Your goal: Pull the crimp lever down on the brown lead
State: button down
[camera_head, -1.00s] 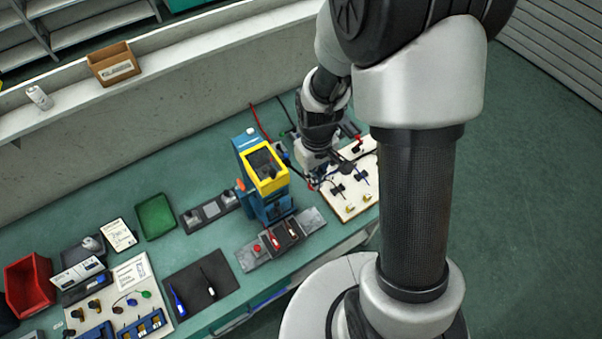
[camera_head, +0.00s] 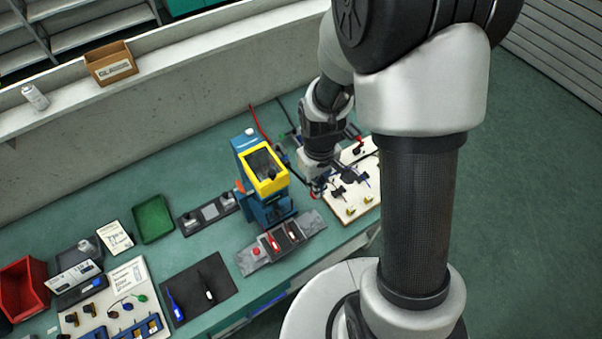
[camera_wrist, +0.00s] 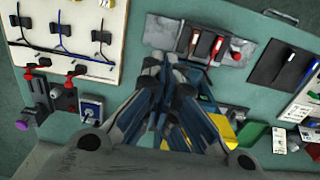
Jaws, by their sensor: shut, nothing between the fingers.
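My gripper (camera_wrist: 166,68) is shut and empty in the middle of the wrist view. In the head view the wrist hangs over the bench just right of the blue press, and the fingertips are hard to make out. The blue press with a yellow frame (camera_head: 267,182) shows in the head view; in the wrist view it is partly hidden behind my fingers. Small fittings with red handles (camera_wrist: 62,90) stand left of my gripper in the wrist view. I cannot tell which part is the crimp lever. No brown lead can be picked out with certainty.
A cream board (camera_wrist: 70,35) with dark leads in black clips lies beside the fittings. A grey fixture (camera_head: 281,242) with a red button stands in front of the press. A dark mat (camera_head: 199,288) and a green tray (camera_head: 153,219) lie further left. Bare bench shows between them.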

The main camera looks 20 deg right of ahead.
jog(key=shift+s+d+f+b, duration=0.1)
jog(key=shift+s+f+b, duration=0.15)
jog(key=shift+f+b, duration=0.45)
jog(key=shift+f, duration=0.25)
jog(key=shift+s+f+b, duration=0.25)
jog(key=shift+f+b, duration=0.45)
jog(key=shift+f, duration=0.15)
jog(key=shift+s+d+f+b, duration=0.1)
jog(key=shift+f+b, duration=0.7)
jog(key=shift+f, duration=0.25)
jog(key=shift+f+b, duration=0.85)
jog(key=shift+f, duration=0.05)
